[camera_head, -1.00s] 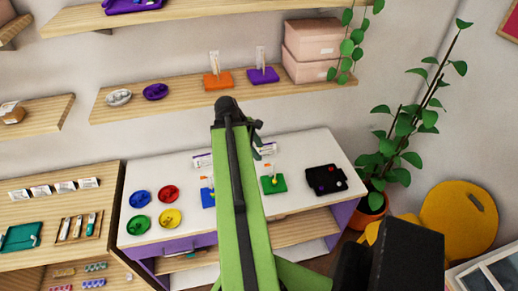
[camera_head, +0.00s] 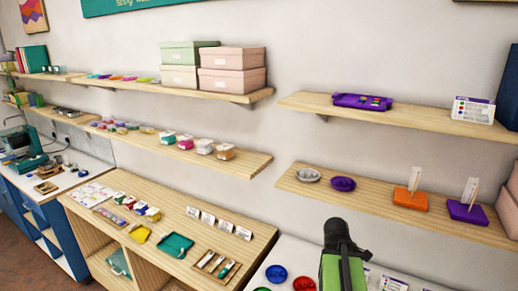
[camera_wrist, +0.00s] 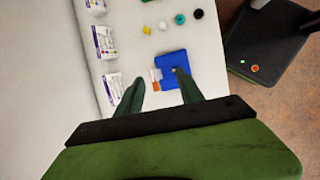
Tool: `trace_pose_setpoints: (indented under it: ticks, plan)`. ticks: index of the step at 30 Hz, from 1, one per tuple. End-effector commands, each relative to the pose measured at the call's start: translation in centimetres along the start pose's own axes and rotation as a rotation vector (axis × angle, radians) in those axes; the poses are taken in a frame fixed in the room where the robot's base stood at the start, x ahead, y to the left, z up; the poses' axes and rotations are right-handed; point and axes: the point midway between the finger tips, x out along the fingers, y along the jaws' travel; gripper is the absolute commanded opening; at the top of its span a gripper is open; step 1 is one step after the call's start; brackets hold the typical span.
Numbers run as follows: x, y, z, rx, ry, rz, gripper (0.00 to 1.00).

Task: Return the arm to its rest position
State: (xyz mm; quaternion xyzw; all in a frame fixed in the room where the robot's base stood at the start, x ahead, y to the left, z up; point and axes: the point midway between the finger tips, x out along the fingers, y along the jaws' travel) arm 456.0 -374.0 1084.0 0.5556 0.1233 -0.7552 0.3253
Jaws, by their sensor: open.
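My gripper (camera_wrist: 160,82) is open in the wrist view, its two dark fingers apart with nothing held between them. Beyond the fingertips, a blue board (camera_wrist: 174,66) lies on the white counter (camera_wrist: 128,50). A small white and orange item (camera_wrist: 155,75) is at its left edge. In the head view, my green and black arm rises at the bottom, right of the middle; its fingers cannot be made out there.
In the head view, wall shelves hold an orange board (camera_head: 410,200), a purple board (camera_head: 467,211) and a purple dish (camera_head: 343,184). A blue bowl (camera_head: 276,273) is left of my arm.

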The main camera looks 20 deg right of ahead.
Motion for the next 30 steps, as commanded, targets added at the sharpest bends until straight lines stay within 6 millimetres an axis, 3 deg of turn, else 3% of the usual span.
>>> trace_pose_setpoints:
  ticks: [1, 6, 12, 15, 22, 30]
  plan:
    - [0.5, -1.4, -4.9, -0.054, 0.029, 0.018, 0.44]
    - [-1.6, -7.4, -18.1, -0.115, 0.142, 0.038, 0.44]
    - [-3.7, -16.5, -29.1, -0.019, 0.262, -0.026, 0.44]
    - [-4.8, -21.0, -32.6, 0.137, 0.307, -0.113, 0.44]
    - [-5.9, -22.9, -33.3, 0.564, 0.3, -0.281, 0.44]
    - [-5.8, -22.9, -33.2, 0.651, 0.288, -0.294, 0.44]
